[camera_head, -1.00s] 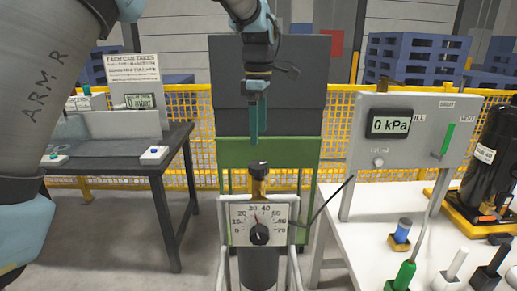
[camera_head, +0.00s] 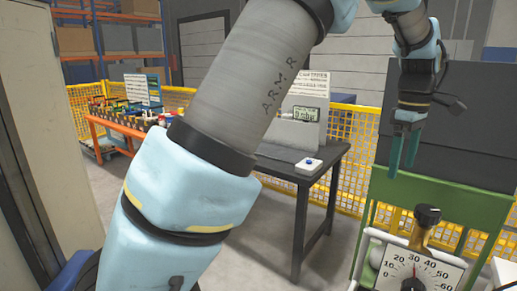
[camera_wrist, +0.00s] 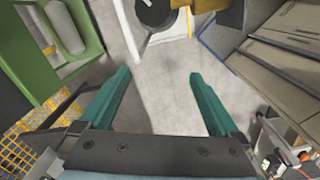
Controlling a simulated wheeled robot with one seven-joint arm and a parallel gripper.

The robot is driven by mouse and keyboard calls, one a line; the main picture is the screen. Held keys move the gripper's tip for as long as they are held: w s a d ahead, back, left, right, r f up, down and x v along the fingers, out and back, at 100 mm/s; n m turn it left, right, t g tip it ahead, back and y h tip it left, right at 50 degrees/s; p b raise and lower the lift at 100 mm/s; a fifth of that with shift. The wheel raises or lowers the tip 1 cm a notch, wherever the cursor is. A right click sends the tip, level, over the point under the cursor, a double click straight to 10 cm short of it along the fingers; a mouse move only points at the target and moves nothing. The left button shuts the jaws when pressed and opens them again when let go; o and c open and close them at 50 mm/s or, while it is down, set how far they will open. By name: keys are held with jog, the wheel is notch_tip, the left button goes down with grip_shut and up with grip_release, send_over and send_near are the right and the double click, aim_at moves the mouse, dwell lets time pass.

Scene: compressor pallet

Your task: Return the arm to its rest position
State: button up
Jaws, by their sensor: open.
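My gripper (camera_head: 404,150) hangs at the end of my bent arm, at the upper right of the head view. Its two teal fingers point down and are apart. In the wrist view my gripper (camera_wrist: 160,90) is open, with only bare floor showing between the fingers. In the head view it is above and a little left of a black knob (camera_head: 427,216) on a brass valve, apart from it. My arm's large grey and light-blue links fill the middle of the head view and hide part of the scene.
A dial panel (camera_head: 432,272) stands below the valve, before a green frame (camera_head: 452,196). A dark table (camera_head: 325,165) with a display and a blue-button box (camera_head: 308,166) stands behind my arm. A yellow mesh fence (camera_head: 352,125) runs behind. An orange bench (camera_head: 115,130) with items stands at left.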

jog(key=w+a+f+m, duration=0.2)
jog(key=w+a+f, duration=0.15)
jog(key=a, duration=0.75)
jog(key=w+a+f+m, duration=0.15)
jog(key=w+a, duration=0.25)
jog(key=a, duration=0.7)
jog(key=s+a+f+m, duration=0.2)
jog(key=s+a+f, duration=0.1)
jog(key=a, duration=0.7)
jog(key=s+a+f+m+t, duration=0.1)
jog(key=s+a, duration=0.4)
jog(key=a, duration=0.5)
notch_tip(320, 180, down, 2)
jog(key=shift+s+a+f+m+t, duration=0.2)
jog(key=shift+s+a+m+t, duration=0.15)
jog(key=shift+m, duration=0.3)
